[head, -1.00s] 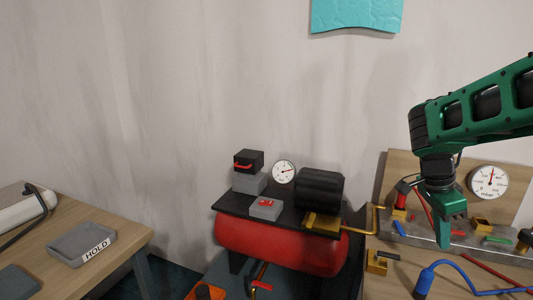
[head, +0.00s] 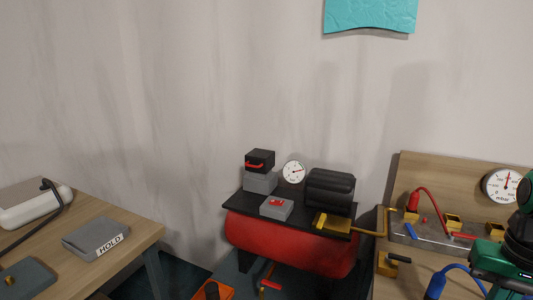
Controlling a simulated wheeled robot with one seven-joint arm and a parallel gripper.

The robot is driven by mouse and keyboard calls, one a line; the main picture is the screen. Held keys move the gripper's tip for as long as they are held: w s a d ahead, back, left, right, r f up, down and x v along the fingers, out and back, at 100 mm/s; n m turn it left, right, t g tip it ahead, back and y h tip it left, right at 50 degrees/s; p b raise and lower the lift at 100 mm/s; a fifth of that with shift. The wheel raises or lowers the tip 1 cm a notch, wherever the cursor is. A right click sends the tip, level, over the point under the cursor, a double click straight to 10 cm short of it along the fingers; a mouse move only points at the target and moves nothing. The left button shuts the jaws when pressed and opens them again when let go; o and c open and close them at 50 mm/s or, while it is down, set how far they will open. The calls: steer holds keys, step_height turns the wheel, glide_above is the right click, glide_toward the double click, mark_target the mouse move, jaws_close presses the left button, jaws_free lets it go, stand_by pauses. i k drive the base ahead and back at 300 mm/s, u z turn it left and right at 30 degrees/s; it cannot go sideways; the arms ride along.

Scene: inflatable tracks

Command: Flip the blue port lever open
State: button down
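A small blue lever (head: 409,231) slants at the left end of the grey manifold (head: 428,236), below the leftmost brass port (head: 411,215). My gripper (head: 492,264) is at the lower right, to the right of the blue lever and apart from it. Its green body and dark wrist cover the manifold's right part. Its fingertips are not clear, so I cannot tell whether it is open or shut. A red lever (head: 463,236) lies farther right on the manifold.
A red hose (head: 424,192) arches over the manifold. A blue hose connector (head: 436,285) stands on the bench front, near a brass block with a black handle (head: 393,259). A gauge (head: 502,186) is on the backboard. The red compressor (head: 290,243) stands left.

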mark_target(408, 225)
steer(key=z, duration=0.85)
steer(key=k, duration=0.7)
steer(key=u, duration=0.5)
steer(key=i, duration=1)
steer(key=z, duration=0.05)
